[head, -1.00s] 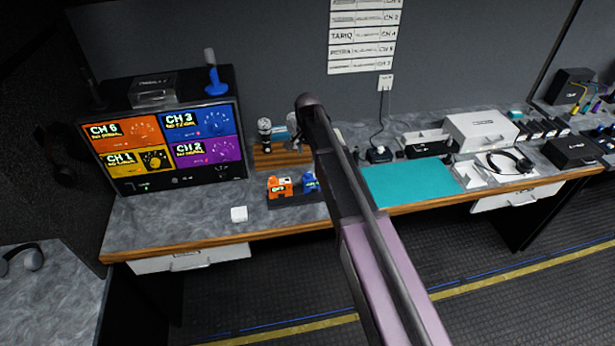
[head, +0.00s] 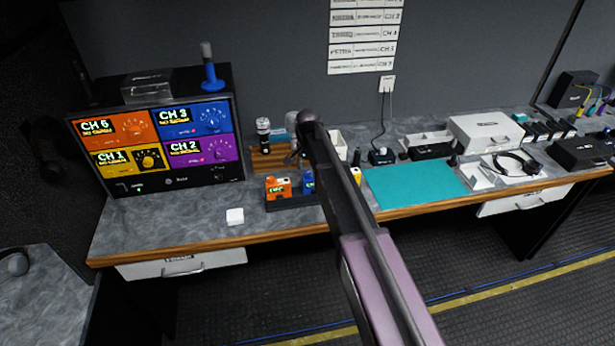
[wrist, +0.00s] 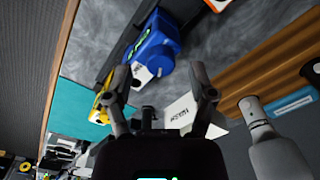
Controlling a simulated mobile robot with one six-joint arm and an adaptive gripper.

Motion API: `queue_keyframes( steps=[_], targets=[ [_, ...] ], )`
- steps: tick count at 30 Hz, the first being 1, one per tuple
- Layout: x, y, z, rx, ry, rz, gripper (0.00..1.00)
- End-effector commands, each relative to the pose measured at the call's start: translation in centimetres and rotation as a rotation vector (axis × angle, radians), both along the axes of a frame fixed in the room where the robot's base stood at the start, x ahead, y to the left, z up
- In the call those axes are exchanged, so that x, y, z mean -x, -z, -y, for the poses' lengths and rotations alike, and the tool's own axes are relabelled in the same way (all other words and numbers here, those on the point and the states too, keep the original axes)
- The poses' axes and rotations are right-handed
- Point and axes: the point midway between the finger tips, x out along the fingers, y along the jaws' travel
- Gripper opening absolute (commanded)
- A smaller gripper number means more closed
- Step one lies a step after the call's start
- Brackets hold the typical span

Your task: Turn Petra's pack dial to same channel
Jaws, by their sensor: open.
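An orange pack (head: 278,188) and a blue pack (head: 308,182) stand in a dark rack (head: 292,204) on the counter. A yellow pack (head: 356,175) shows partly behind my arm. The wrist view shows the blue pack (wrist: 152,48) just beyond my fingers, the yellow pack (wrist: 106,105) at left and a bit of the orange pack (wrist: 216,4) at top. My gripper (wrist: 159,82) is open, empty and apart from the blue pack. I cannot tell which pack is Petra's. The wall list (head: 362,50) has a Petra row; its channel is too small to read surely.
A monitor (head: 160,185) at left shows CH 6, CH 3, CH 1 and CH 2 panels. A small white block (head: 235,216) lies near the counter edge. Bottles (head: 263,134) stand behind the rack. A teal mat (head: 415,184) is bare. A white box (head: 486,131) and headset (head: 517,161) are right.

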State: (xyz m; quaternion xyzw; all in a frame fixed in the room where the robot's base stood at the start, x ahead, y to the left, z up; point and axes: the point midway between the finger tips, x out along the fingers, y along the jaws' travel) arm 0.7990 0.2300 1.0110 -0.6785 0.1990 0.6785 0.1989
Motion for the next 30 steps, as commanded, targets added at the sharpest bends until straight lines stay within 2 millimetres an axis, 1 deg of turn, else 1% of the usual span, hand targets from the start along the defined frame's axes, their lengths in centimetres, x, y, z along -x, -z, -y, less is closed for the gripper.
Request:
queue_keyframes(
  steps=[1, 6, 19, 20, 21, 23, 24, 26, 27, 30],
  targets=[
    [0.0, 0.59, 0.0, 0.0, 0.0, 0.0, 0.72],
    [0.01, 1.1, -0.03, 0.0, 0.0, 0.0, 0.72],
    [0.02, 1.18, -0.11, 0.0, -0.001, 0.0, 0.72],
    [0.02, 1.18, -0.11, 0.0, -0.001, 0.0, 0.63],
    [0.02, 1.18, -0.11, 0.0, -0.001, 0.0, 0.51],
    [0.02, 1.18, -0.11, 0.0, -0.001, 0.0, 0.33],
    [0.02, 1.18, -0.11, 0.0, -0.001, 0.0, 0.21],
    [0.02, 1.18, -0.11, 0.0, -0.001, 0.0, 0.04],
    [0.02, 1.18, -0.11, 0.0, -0.001, 0.0, 0.0],
    [0.02, 1.18, -0.11, 0.0, -0.001, 0.0, 0.0]
  ],
)
